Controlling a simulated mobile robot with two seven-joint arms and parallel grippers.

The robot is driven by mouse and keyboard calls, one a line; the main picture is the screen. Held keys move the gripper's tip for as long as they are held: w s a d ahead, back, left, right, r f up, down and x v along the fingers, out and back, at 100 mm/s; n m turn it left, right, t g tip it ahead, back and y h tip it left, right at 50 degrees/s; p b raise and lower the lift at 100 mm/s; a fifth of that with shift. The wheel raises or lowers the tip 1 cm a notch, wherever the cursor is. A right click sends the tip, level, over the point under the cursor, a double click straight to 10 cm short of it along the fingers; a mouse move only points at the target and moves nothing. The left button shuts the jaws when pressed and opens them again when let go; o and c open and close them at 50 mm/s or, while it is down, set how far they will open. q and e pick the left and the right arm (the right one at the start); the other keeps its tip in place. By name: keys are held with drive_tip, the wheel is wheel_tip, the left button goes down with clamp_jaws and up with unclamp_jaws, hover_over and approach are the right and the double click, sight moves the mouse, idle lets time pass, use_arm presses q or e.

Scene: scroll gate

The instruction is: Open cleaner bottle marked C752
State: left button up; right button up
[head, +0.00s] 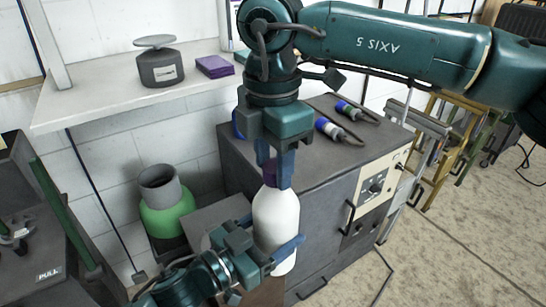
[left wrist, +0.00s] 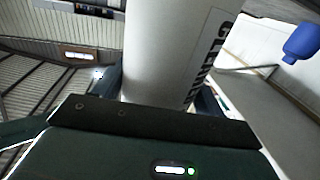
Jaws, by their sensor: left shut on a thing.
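A white bottle (head: 276,218) with a purple cap (head: 270,172) stands upright in the middle of the head view. My left gripper (head: 272,250) is shut on the bottle's lower body. In the left wrist view the white bottle (left wrist: 170,55) fills the jaws, and part of its dark lettering, starting "CLEAN", shows at the right; no C752 mark is readable. My right gripper (head: 274,170) points down from above, its blue fingers on either side of the purple cap. Whether these fingers press on the cap is not clear.
A grey cabinet (head: 310,175) with knobs stands behind the bottle, with blue-and-white cylindrical items (head: 330,129) on top. A green container (head: 168,215) stands left. A shelf (head: 105,100) holds a scale-like device (head: 160,65) and a purple box (head: 214,66). Open floor (head: 455,250) lies right.

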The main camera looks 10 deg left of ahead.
drive_tip(key=c, duration=0.7)
drive_tip(key=n, duration=0.4)
drive_tip(key=shift+n, duration=0.4)
drive_tip(key=n, duration=0.6)
drive_tip(key=shift+s+d+n, duration=0.1)
drive_tip(key=shift+n, duration=0.2)
drive_tip(key=n, duration=0.6)
drive_tip(key=shift+d, duration=0.1)
drive_tip(key=n, duration=0.6)
drive_tip(key=shift+r+n, duration=0.1)
drive_tip(key=shift+n, duration=0.2)
drive_tip(key=n, duration=0.4)
drive_tip(key=shift+w, duration=0.2)
drive_tip(key=n, duration=0.6)
drive_tip(key=shift+w, duration=0.1)
drive_tip(key=n, duration=0.4)
drive_tip(key=shift+w+n, duration=0.1)
drive_tip(key=shift+n, duration=0.2)
drive_tip(key=n, duration=0.4)
drive_tip(key=shift+n, duration=0.4)
drive_tip(key=shift+r, duration=0.25)
drive_tip(key=shift+r, duration=0.9)
